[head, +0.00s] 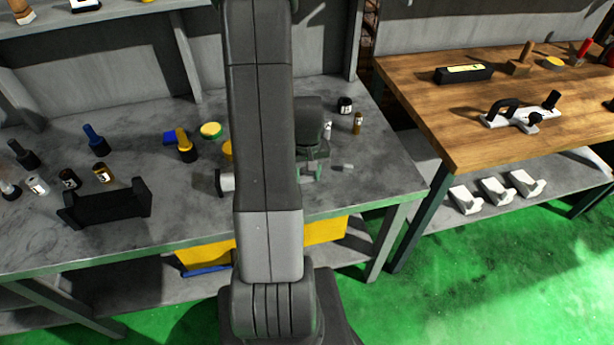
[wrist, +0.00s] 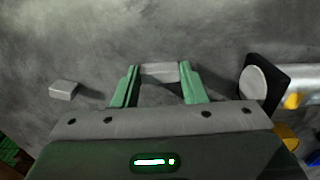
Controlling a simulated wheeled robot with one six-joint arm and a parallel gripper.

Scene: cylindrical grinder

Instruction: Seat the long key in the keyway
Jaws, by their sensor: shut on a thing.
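My gripper (wrist: 160,76) has its green fingers shut on a grey bar, the long key (wrist: 160,70), held crosswise between the fingertips over the bench. In the head view my gripper (head: 311,172) is partly hidden behind my arm. A shorter grey key (wrist: 63,90) lies loose on the bench to the left in the wrist view, and it shows right of my gripper in the head view (head: 348,167). A pale metal shaft (wrist: 300,78) rests in a black support (wrist: 266,66) right of my gripper in the wrist view. I cannot make out its keyway clearly.
The grey bench (head: 395,188) has small bottles (head: 345,105) behind my gripper. Yellow-topped items (head: 185,147) and a black cradle (head: 108,205) stand to the left. A wooden bench (head: 450,120) stands at the right. The bench is bare beyond the fingertips.

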